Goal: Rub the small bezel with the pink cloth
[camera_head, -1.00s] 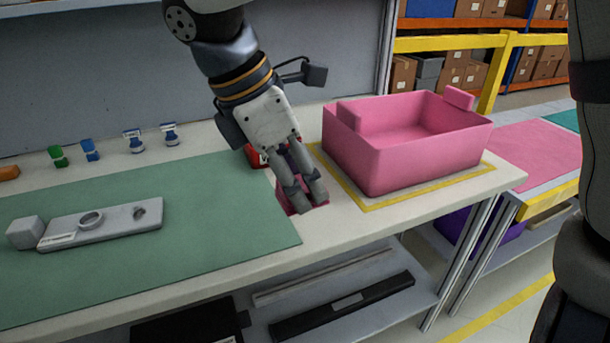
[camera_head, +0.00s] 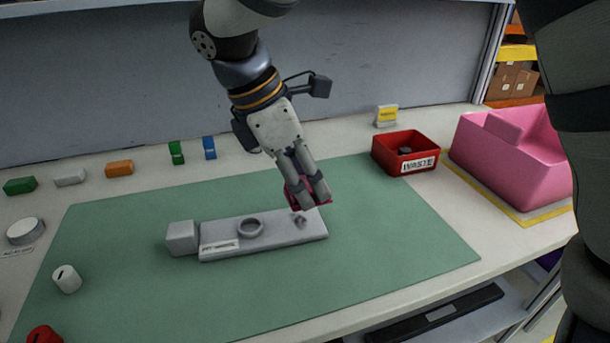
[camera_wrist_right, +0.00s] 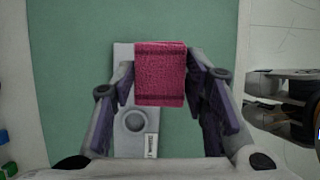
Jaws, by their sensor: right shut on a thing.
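My right gripper (camera_head: 314,197) is shut on the pink cloth (camera_wrist_right: 160,75), just above the right end of the grey dashboard module (camera_head: 285,235). In the wrist view the folded cloth hangs between the two fingers and covers that end of the module. The small bezel (camera_head: 300,221) is on the module's right part, right below the fingertips; the cloth hides it in the wrist view. I cannot tell whether the cloth touches it. The larger ring bezel (camera_head: 250,227) sits left of it and also shows in the wrist view (camera_wrist_right: 134,121).
The module lies on a green mat (camera_head: 380,240). A red waste bin (camera_head: 405,153) and a pink bin (camera_head: 510,155) stand to the right. Coloured small blocks line the back, including an orange one (camera_head: 119,168).

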